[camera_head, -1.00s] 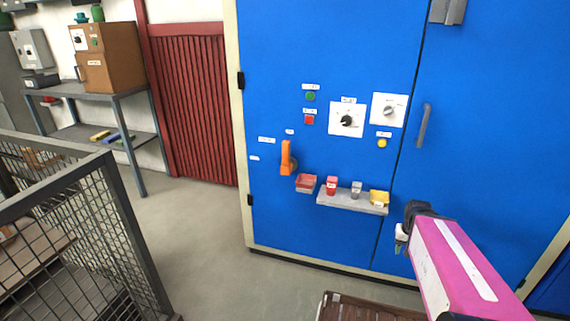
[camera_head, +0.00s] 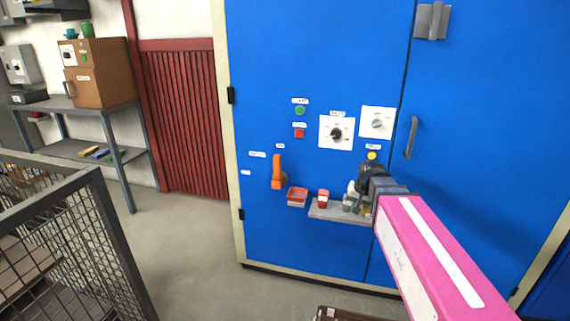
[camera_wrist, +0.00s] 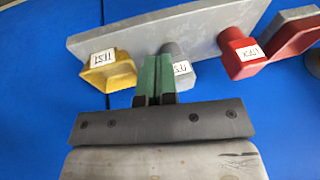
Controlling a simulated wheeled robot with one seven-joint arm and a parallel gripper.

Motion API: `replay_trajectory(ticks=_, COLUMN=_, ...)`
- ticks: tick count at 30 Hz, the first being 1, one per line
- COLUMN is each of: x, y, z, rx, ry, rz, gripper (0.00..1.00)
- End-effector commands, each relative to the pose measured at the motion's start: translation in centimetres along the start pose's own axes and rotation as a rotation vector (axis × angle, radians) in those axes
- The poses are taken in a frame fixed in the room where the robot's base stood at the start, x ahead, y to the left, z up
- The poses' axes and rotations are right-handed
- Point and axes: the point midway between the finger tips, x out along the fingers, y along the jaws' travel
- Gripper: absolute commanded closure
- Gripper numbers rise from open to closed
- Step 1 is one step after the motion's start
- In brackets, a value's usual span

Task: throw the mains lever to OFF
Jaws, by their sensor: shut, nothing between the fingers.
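The mains lever appears to be the orange handle (camera_head: 277,172) on the blue cabinet, left of the small shelf. It stands upright, and the small white labels beside it are too small to read. My gripper (camera_head: 352,191) is in front of the shelf's right part, to the right of the lever and apart from it. In the wrist view its green fingertips (camera_wrist: 155,78) are together and empty, in front of the shelf between a yellow holder and a grey one. The lever does not show clearly in the wrist view.
The grey shelf (camera_head: 325,212) carries a red holder (camera_head: 323,199), a grey holder (camera_wrist: 178,62) and a yellow holder (camera_wrist: 110,72). A red tray (camera_head: 297,196) is between shelf and lever. Dials and buttons are above. A mesh cage (camera_head: 80,215) stands at left.

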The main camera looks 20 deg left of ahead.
Motion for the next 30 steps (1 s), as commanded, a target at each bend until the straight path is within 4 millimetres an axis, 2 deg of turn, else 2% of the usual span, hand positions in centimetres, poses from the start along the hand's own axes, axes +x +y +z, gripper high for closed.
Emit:
replay_trajectory(ticks=1, x=-0.7, y=-1.9, z=-1.2, rx=-0.008, ry=0.018, rz=-0.019, gripper=1.00)
replay_trajectory(ticks=9, x=-5.1, y=-10.9, z=-5.2, rx=-0.025, ry=0.095, rz=-0.126, gripper=1.00)
replay_trajectory(ticks=15, x=-8.8, y=-17.4, z=-7.1, rx=-0.036, ry=0.140, rz=-0.209, gripper=1.00)
replay_trajectory(ticks=18, x=-10.3, y=-19.9, z=-7.7, rx=-0.039, ry=0.155, rz=-0.243, gripper=1.00)
replay_trajectory(ticks=21, x=-11.5, y=-21.8, z=-8.0, rx=-0.043, ry=0.166, rz=-0.267, gripper=1.00)
replay_trajectory(ticks=24, x=-12.2, y=-22.8, z=-8.1, rx=-0.043, ry=0.171, rz=-0.282, gripper=1.00)
replay_trajectory(ticks=30, x=-12.6, y=-23.4, z=-8.2, rx=-0.043, ry=0.174, rz=-0.291, gripper=1.00)
